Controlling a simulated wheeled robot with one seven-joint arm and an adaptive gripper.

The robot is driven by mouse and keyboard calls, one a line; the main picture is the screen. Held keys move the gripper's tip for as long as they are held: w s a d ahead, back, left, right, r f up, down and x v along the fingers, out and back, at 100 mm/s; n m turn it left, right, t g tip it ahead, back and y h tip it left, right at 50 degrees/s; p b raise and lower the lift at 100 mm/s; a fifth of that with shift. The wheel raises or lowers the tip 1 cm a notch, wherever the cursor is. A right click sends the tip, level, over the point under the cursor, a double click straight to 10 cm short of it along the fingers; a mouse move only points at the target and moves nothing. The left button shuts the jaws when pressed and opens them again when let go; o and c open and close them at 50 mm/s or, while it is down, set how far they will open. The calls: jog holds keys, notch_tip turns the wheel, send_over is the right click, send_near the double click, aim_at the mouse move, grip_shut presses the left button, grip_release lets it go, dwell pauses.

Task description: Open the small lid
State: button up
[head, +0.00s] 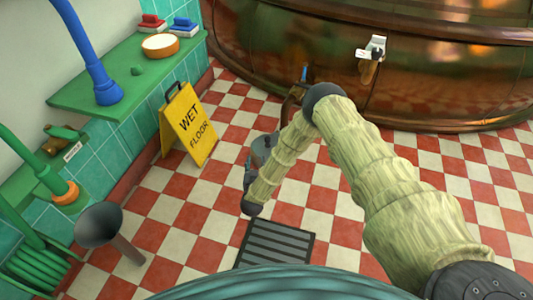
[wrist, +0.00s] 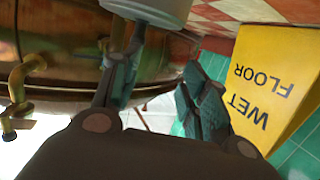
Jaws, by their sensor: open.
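My gripper (head: 249,172) hangs low over the floor in the head view, beyond the end of my folded forearm. In the wrist view my gripper (wrist: 160,80) has its two teal-padded fingers spread, with nothing seen between them. A grey cylindrical vessel (head: 264,148) stands beside the gripper, partly hidden by my arm. The vessel (wrist: 150,10) is also cut off at the top edge of the wrist view, close to the fingertips. I cannot tell whether the fingers touch it. I cannot make out a small lid for certain. The large copper kettle (head: 290,60) fills the back right.
A yellow wet floor sign (head: 188,125) stands left of the gripper and also shows in the wrist view (wrist: 268,75). A grey funnel (head: 98,226) is at front left. A dark floor grate (head: 275,245) lies below my forearm. Green shelves (head: 130,70) line the left wall.

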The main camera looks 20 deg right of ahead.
aim_at(267, 143)
jog(key=w+d+f+h+b, duration=0.1)
jog(key=w+d+b, duration=0.1)
jog(key=w+b, duration=0.1)
jog(key=w+d+f+m+h+b, duration=0.1)
jog(key=w+d+b, duration=0.2)
jog(key=w, duration=0.2)
jog(key=w+d+f+h+b, duration=0.1)
jog(key=w+d+b, duration=0.2)
jog(key=shift+w+d+f+m+t, duration=0.2)
jog(key=shift+w+f+m+t, duration=0.1)
jog(key=shift+w+f, duration=0.1)
jog(key=shift+w+d+r, duration=0.15)
jog(key=shift+w+d, duration=0.15)
jog(key=shift+w, duration=0.3)
grip_shut()
